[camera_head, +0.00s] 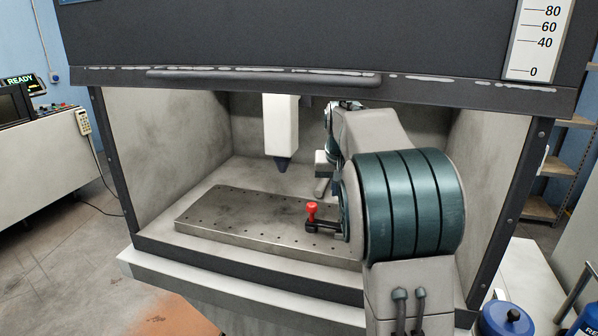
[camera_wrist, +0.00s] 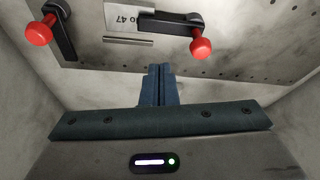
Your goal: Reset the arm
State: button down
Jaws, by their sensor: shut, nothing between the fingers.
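My gripper (camera_wrist: 160,70) shows in the wrist view with its two blue-grey fingers pressed together and nothing between them. In the head view my arm reaches into the chamber and covers part of it, and I cannot make out the fingertips clearly there. In the wrist view a red-knobbed black clamp (camera_wrist: 201,49) lies to the right beyond the fingertips, and another red-knobbed clamp (camera_wrist: 38,33) is at the upper left. Both are apart from my fingers. One red clamp knob (camera_head: 311,209) shows in the head view.
A perforated metal plate (camera_head: 215,212) covers the chamber floor. A white tool head with a dark tip (camera_head: 281,130) hangs left of my arm. The raised dark door (camera_head: 300,40) hangs above the opening, and the side walls stand close. The plate's left part is clear.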

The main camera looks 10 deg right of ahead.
jog(key=s+a+f+n, duration=0.1)
jog(key=s+a+f, duration=0.2)
jog(key=s, duration=1.3)
jog(key=s+a+f+n+y, duration=0.1)
jog(key=s+a+f, duration=0.3)
jog(key=s, duration=1.3)
jog(key=shift+s+f+n+g, duration=0.3)
jog(key=shift+f+n, duration=0.1)
jog(key=shift+f, duration=0.5)
jog(key=shift+w, duration=0.1)
